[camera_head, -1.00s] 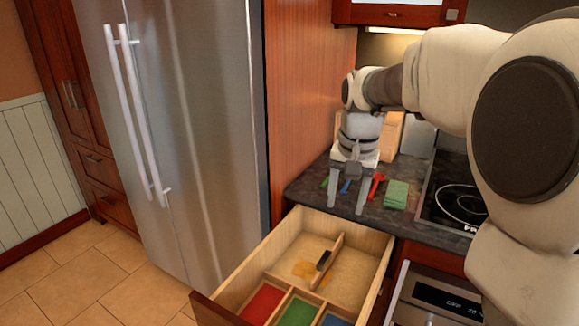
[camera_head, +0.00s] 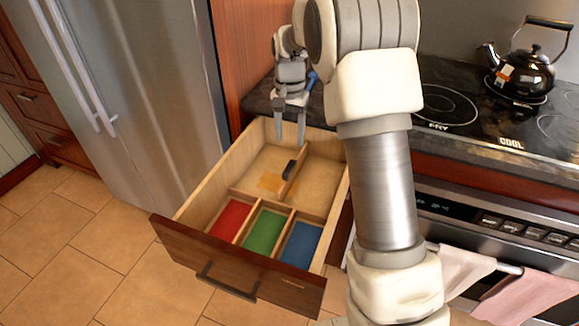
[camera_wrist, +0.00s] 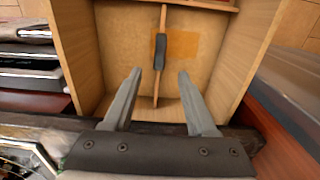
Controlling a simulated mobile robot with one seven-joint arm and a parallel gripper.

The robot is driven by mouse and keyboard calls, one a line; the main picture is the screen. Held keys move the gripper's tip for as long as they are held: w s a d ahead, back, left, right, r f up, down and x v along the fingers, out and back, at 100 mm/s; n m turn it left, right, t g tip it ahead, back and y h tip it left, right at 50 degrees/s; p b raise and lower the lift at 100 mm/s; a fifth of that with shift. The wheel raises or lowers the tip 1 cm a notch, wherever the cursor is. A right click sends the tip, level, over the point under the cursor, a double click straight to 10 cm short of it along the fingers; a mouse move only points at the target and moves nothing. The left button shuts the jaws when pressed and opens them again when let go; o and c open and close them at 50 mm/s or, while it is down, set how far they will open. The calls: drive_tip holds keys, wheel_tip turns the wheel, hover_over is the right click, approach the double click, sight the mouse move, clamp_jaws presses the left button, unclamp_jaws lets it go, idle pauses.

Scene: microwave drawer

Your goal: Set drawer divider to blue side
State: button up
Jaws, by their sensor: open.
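The open drawer (camera_head: 219,174) has a wide rear section and three front compartments, red (camera_head: 230,218), green (camera_head: 264,231) and blue (camera_head: 302,244). The wooden divider (camera_head: 300,161) stands upright in the rear section, its front end near the green compartment. It has a dark grip (camera_head: 290,169). My gripper (camera_head: 290,138) is open and empty over the back of the drawer. In the wrist view, my gripper (camera_wrist: 159,73) points toward the divider (camera_wrist: 157,85); its grip (camera_wrist: 162,46) lies ahead, between the lines of the fingers. An orange patch (camera_wrist: 191,49) lies on the floor beside it.
The dark countertop (camera_head: 258,98) edges the back of the drawer. A steel fridge (camera_head: 150,80) stands left. The stove (camera_head: 465,115) with a kettle (camera_head: 524,75) is right, above an oven with towels (camera_head: 465,270). The rear section is otherwise empty.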

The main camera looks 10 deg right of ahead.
sight(290, 167)
wheel_tip(290, 167, down, 11)
drive_tip(key=shift+r+b, duration=0.2)
drive_tip(key=shift+b, duration=0.75)
clamp_jaws()
idle(0.7)
